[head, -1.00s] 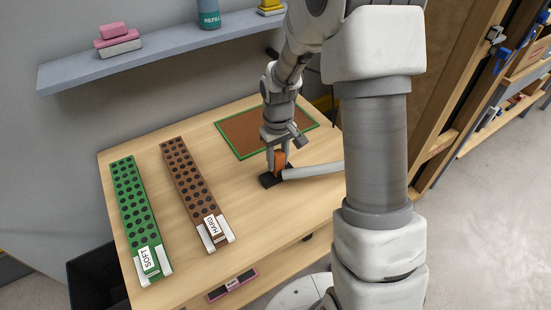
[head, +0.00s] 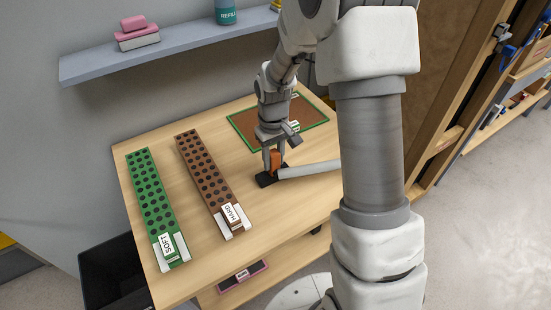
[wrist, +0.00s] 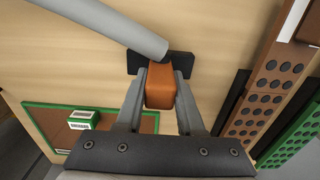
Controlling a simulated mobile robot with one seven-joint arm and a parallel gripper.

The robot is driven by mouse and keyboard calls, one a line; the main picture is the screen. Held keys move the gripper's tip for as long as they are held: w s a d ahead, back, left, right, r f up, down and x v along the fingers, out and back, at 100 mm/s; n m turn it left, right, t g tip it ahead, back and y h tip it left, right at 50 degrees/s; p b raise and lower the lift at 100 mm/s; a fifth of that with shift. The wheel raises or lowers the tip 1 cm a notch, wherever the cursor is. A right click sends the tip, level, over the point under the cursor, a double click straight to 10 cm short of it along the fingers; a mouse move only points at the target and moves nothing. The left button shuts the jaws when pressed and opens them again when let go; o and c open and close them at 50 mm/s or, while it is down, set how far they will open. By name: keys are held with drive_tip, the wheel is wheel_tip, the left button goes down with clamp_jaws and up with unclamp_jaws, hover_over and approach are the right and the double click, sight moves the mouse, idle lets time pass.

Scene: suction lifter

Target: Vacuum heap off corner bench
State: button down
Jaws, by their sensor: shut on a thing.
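My gripper (head: 273,158) is shut on the orange handle (wrist: 160,88) of a vacuum tool. The tool's black flat nozzle (head: 266,181) sits at or just above the wooden bench top (head: 210,262); contact is hard to tell. The nozzle also shows beyond my fingertips in the wrist view (wrist: 182,65). A grey hose (head: 312,168) runs right from it, passing behind my arm in the head view. I can make out no loose heap on the bench; my arm hides part of its right side.
Green SOFT (head: 150,200) and brown HARD (head: 205,172) perforated strips lie left of the nozzle. A green-rimmed brown mat (head: 246,131) lies behind, with a small green-and-white block (wrist: 80,118) on it. A shelf (head: 95,64) crosses the wall above. A dark bin (head: 110,272) stands at lower left.

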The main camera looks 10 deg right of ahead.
drive_tip(key=shift+s+a, duration=0.1)
drive_tip(key=shift+a, duration=0.3)
wheel_tip(320, 180, up, 3)
drive_tip(key=shift+f+p, duration=0.15)
drive_tip(key=shift+p, duration=0.65)
drive_tip(key=shift+r+p, duration=1.95)
drive_tip(key=shift+r, duration=0.8)
drive_tip(key=shift+f, duration=0.1)
drive_tip(key=s+d+f+m, duration=0.2)
drive_tip(key=f+m, duration=0.1)
drive_tip(key=shift+s+d, duration=0.15)
drive_tip(key=shift+s, duration=0.25)
drive_tip(key=shift+s, duration=0.15)
